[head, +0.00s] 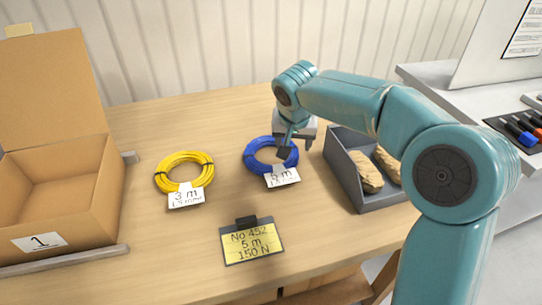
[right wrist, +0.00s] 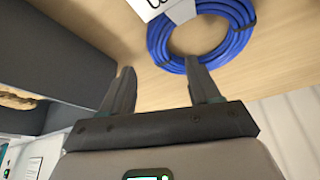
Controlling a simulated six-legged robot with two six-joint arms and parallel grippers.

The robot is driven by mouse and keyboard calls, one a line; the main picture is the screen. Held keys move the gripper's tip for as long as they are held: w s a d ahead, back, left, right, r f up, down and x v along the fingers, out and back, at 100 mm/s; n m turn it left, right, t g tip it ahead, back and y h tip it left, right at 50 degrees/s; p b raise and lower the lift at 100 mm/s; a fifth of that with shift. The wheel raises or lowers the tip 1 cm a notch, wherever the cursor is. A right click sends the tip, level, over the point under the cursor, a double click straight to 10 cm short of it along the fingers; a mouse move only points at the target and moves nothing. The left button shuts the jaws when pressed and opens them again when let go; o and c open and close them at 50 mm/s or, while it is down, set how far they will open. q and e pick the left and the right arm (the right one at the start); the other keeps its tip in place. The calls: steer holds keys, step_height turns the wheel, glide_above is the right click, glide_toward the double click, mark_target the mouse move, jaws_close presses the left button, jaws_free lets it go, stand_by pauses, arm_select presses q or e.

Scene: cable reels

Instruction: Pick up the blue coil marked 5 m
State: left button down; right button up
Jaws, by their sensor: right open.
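The blue coil (head: 252,165) lies flat on the wooden table, and a white tag (head: 283,177) hangs over its near side. The tag's number is hard to read. My right gripper (head: 296,148) is open above the coil's right side and hides part of it. In the right wrist view the blue coil (right wrist: 242,38) is beyond the open fingers (right wrist: 160,68). One fingertip overlaps the coil's rim there; I cannot tell if they touch. The other is over bare table. My left gripper is not in view.
A yellow coil (head: 160,181) tagged 3 m lies to the left. A yellow card (head: 252,244) reading "No 452, 5 m, 150 N" stands in front. An open cardboard box (head: 95,215) marked 1 is at left. A grey bin (head: 345,172) with tan, stone-like pieces is close on the right.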

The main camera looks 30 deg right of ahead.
mark_target(294, 154)
steer(key=x, duration=0.6)
steer(key=shift+s+d+f, duration=0.1)
steer(key=shift+f, duration=0.2)
steer(key=shift+s, duration=0.1)
steer(key=shift+r, duration=0.1)
jaws_close()
